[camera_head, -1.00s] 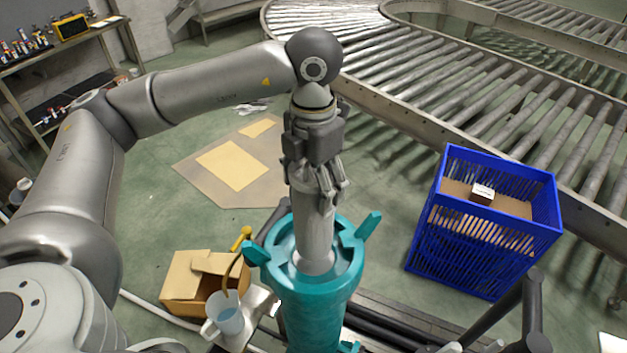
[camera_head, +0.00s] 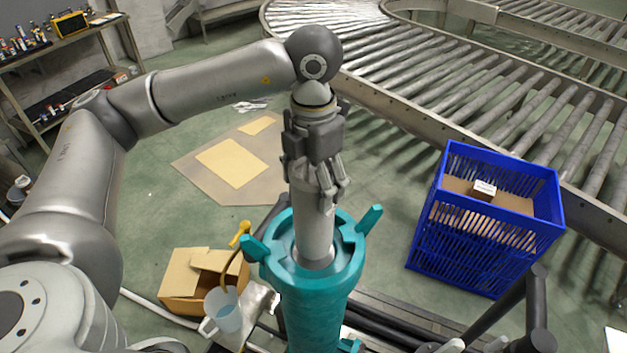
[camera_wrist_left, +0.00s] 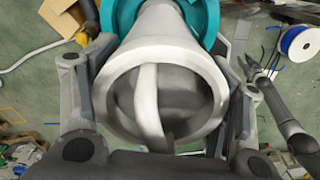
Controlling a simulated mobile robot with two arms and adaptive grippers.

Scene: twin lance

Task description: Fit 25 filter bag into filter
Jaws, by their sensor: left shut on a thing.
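The filter bag (camera_head: 313,228) is a pale grey tube, upright, with its lower end inside the opening of the teal filter housing (camera_head: 311,315). My left gripper (camera_head: 315,188) is shut on the bag's upper part from above. In the left wrist view the bag's round open rim (camera_wrist_left: 165,95) with a white strap across it lies between my fingers. The teal filter (camera_wrist_left: 215,15) shows behind it at the top. The bag's lower end is hidden inside the filter.
A blue crate (camera_head: 480,240) with a cardboard piece and small box stands to the right. An open cardboard box (camera_head: 185,275) and a clear jug (camera_head: 224,312) are at the lower left. A roller conveyor (camera_head: 480,90) runs behind. Green floor is open between.

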